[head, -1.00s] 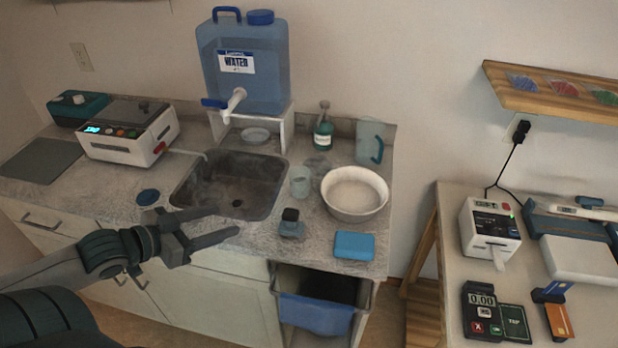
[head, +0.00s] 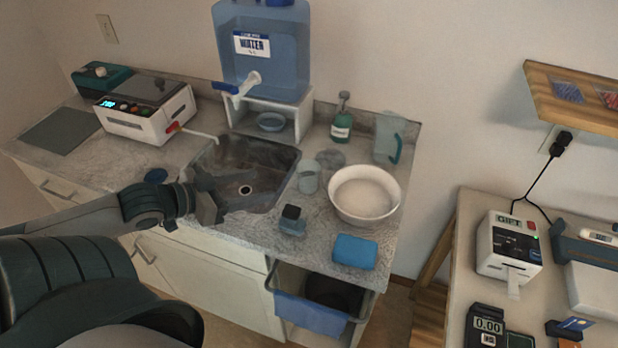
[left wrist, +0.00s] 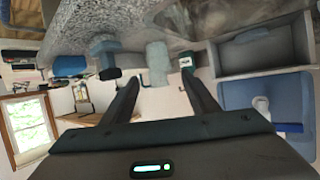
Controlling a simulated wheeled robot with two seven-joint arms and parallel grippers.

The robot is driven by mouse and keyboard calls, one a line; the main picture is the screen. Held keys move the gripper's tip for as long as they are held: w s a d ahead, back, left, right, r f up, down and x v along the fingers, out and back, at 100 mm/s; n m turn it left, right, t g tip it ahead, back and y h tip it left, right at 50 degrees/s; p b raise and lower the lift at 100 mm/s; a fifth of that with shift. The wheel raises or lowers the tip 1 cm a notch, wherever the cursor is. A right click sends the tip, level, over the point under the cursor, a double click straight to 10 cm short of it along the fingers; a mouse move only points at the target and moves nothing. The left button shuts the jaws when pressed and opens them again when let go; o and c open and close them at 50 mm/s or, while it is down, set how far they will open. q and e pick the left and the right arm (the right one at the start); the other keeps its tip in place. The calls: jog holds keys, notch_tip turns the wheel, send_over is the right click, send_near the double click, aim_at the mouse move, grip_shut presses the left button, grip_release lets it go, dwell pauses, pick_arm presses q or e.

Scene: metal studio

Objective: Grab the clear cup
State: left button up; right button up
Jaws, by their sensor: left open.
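The clear cup (head: 309,177) is a small, pale blue, see-through cup standing upright on the counter, just right of the sink. In the left wrist view, which is upside down, the cup (left wrist: 157,60) shows beyond and between my fingertips. My left gripper (head: 222,192) is open and empty, over the front part of the sink and left of the cup, not touching it. In the left wrist view the two fingers of my left gripper (left wrist: 160,78) stand wide apart. My right gripper is not in view.
A small dark-capped bottle (head: 292,221) stands in front of the cup. A white bowl (head: 364,195) is to its right, with a blue sponge (head: 355,251) in front. A green bottle (head: 341,122) and a pitcher (head: 388,138) stand behind. The water tank (head: 263,60) rises behind the sink (head: 262,160).

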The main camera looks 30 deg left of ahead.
pick_arm(q)
send_near(299, 177)
jog(key=shift+w+f, duration=0.3)
jog(key=shift+w, duration=0.25)
jog(key=shift+p+x, duration=1.05)
jog(key=shift+x, duration=2.75)
jog(key=shift+f, duration=0.1)
jog(key=shift+w+d+f+p, duration=0.1)
jog(key=shift+w+d+p, duration=0.1)
jog(key=shift+w+p, duration=0.15)
jog(key=p+x, duration=0.1)
jog(key=x, duration=0.2)
jog(key=shift+w+d+f, duration=0.15)
jog(key=shift+w, duration=0.05)
jog(key=shift+w+d+f+p, duration=0.1)
jog(key=shift+w+f+p, duration=0.15)
jog(key=shift+w+p, duration=0.05)
jog(key=c, duration=0.8)
